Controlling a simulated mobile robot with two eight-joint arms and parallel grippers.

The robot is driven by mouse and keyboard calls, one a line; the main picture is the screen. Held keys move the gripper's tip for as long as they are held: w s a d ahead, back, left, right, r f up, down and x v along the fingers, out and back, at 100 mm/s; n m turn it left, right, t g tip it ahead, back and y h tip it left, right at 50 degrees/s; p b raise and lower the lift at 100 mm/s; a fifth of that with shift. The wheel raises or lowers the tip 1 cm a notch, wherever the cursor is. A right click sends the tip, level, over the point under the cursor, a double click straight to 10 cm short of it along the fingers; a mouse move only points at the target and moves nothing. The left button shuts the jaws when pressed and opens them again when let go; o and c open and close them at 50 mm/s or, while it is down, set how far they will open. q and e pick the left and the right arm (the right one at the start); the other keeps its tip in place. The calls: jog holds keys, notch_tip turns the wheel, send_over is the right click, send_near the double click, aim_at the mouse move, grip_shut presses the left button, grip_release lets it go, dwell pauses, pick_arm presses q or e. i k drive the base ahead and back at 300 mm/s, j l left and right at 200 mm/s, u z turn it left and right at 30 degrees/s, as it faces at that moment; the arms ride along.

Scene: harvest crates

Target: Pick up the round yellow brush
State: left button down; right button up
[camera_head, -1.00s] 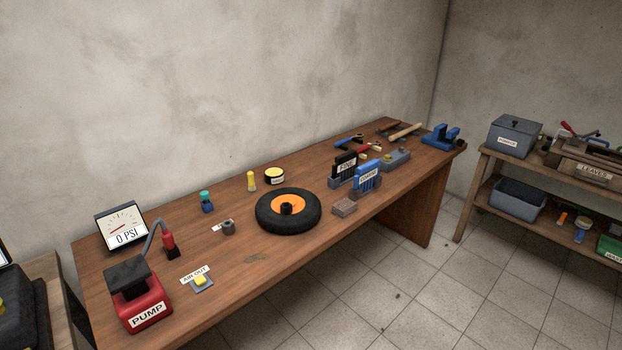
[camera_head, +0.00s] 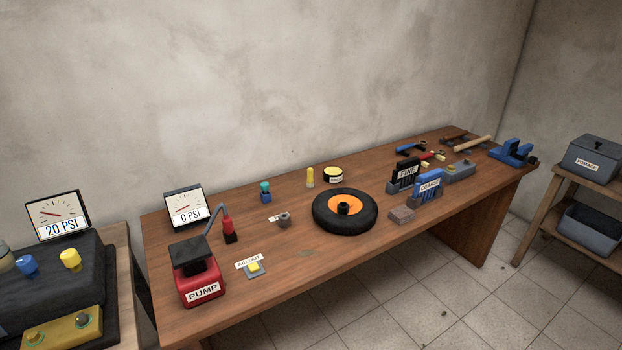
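No item shows clearly as a round yellow brush. A small upright yellow piece (camera_head: 310,178) stands on the wooden workbench (camera_head: 350,262), behind the wheel; it is too small to tell if it is a brush. A round black-and-yellow tin (camera_head: 333,174) with a label sits just right of it. A yellow knob-like piece (camera_head: 70,259) stands on a dark unit at the far left. Neither of my grippers is in view.
The wheel (camera_head: 327,222) with an orange hub lies mid-bench. The red pump (camera_head: 190,288) and a 0 PSI gauge (camera_head: 186,208) stand at the left end. FINE and COARSE holders (camera_head: 427,190) and a blue vise (camera_head: 512,154) are to the right. A shelf with grey boxes (camera_head: 590,160) is far right.

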aim_at(310, 184)
jog(key=i+l+u, duration=0.65)
jog(key=i+l, duration=0.3)
